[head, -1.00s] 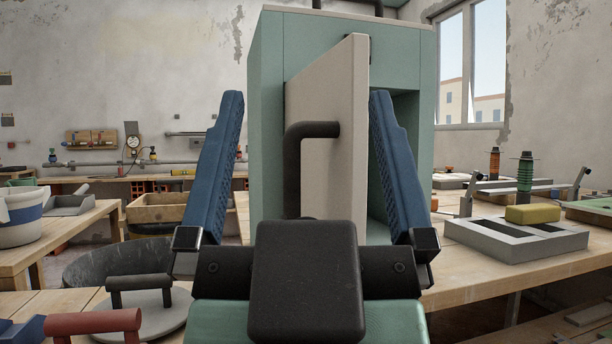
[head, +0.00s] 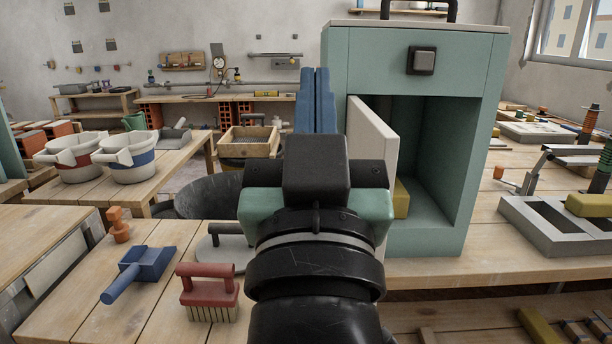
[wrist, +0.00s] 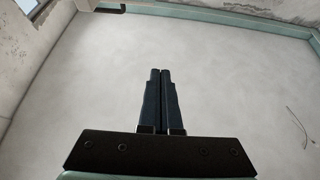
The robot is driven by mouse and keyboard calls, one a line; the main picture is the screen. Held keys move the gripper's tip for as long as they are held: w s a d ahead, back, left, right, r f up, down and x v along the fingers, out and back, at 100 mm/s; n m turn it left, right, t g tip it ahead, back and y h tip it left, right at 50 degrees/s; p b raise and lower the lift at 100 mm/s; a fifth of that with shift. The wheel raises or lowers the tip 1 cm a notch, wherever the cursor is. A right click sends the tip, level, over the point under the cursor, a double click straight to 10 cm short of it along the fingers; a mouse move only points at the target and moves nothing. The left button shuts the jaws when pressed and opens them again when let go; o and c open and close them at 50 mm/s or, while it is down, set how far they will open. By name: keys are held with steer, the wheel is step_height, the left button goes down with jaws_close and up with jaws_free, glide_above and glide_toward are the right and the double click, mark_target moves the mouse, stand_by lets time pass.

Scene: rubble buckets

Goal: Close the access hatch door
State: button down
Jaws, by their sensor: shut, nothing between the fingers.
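The green cabinet (head: 488,130) stands on the wooden bench right of centre in the head view. Its pale hatch door (head: 373,135) stands open, swung outward at the left side of the dark opening. The door's handle is hidden behind my arm. My gripper (head: 315,72) is shut and empty, its blue fingers upright just left of the door. I cannot tell whether it touches the door. In the wrist view the closed fingers (wrist: 160,72) stand against a broad pale surface that I cannot place for sure.
A yellow block (head: 401,199) lies inside the cabinet. A red brush (head: 209,290), a blue tool (head: 139,270) and a grey disc with a handle (head: 222,250) lie on the bench at left. A grey frame (head: 550,225) stands at right. Bare bench lies before the cabinet.

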steer(key=w+r+g+p, duration=0.4)
steer(key=w+g+p, duration=0.15)
steer(key=p, duration=1.05)
step_height(320, 180, down, 8)
steer(key=w+a+n+g+h+p, duration=0.1)
steer(key=n+g+h+p, duration=0.2)
steer(key=p, duration=0.4)
steer(key=s+a+f+n+t+h, duration=0.1)
steer(key=s+a+f+n+h, duration=0.1)
steer(key=s+a+f+n, duration=0.4)
steer(key=s+a+f+n+h, duration=0.15)
steer(key=s+f+n, duration=0.3)
steer(key=f, duration=0.45)
steer(key=w+d+p, duration=0.4)
steer(key=w+d, duration=0.4)
steer(key=w, duration=0.1)
steer(key=shift+w+r, duration=0.15)
steer(key=shift+w, duration=0.1)
